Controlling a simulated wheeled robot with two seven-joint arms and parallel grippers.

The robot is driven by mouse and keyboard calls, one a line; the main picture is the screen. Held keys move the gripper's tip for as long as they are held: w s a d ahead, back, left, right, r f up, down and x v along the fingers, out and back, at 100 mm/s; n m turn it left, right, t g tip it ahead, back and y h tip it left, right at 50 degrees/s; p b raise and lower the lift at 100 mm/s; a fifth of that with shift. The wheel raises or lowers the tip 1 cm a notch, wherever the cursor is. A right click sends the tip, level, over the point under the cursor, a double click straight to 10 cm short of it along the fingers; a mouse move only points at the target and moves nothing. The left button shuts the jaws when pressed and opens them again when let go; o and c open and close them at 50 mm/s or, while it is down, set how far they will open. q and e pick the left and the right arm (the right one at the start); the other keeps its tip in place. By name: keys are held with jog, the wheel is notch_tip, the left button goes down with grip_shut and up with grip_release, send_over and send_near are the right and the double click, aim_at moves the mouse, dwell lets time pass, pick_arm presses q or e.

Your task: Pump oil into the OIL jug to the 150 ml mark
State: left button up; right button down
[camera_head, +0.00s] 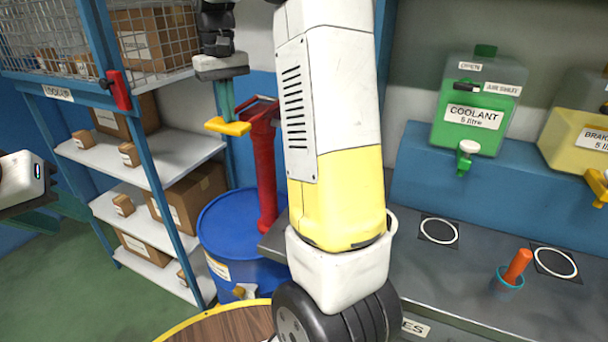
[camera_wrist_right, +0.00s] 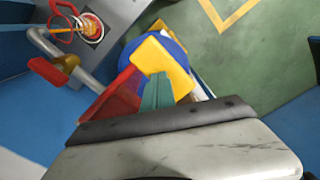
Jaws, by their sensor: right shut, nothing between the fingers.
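A blue drum (camera_head: 215,225) carries a red pump (camera_head: 265,165) with a yellow handle (camera_head: 228,127). My right gripper (camera_head: 226,115) is shut and empty, its teal fingers pointing down at the yellow handle. In the right wrist view, the fingers (camera_wrist_right: 157,90) overlap the yellow handle (camera_wrist_right: 160,60); I cannot tell whether they touch it. In that view, a round vessel (camera_wrist_right: 92,27) with a red handle and orange inside stands near a grey pipe; it may be the OIL jug, but no label or level shows. My left gripper (camera_head: 75,212) is open and empty at the left edge.
My arm blocks the middle of the head view. A grey bench (camera_head: 455,275) at right holds ring mats and a small cup (camera_head: 508,282). Behind it stand a green COOLANT tank (camera_head: 480,100) and a yellow tank (camera_head: 580,130). Shelves (camera_head: 150,155) with boxes stand at left.

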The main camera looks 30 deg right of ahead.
jog(key=shift+f, duration=1.85)
jog(key=shift+r, duration=5.3)
jog(key=shift+f, duration=0.1)
jog(key=shift+f, duration=5.2)
jog(key=shift+a+r, duration=0.1)
jog(key=shift+r, duration=5.2)
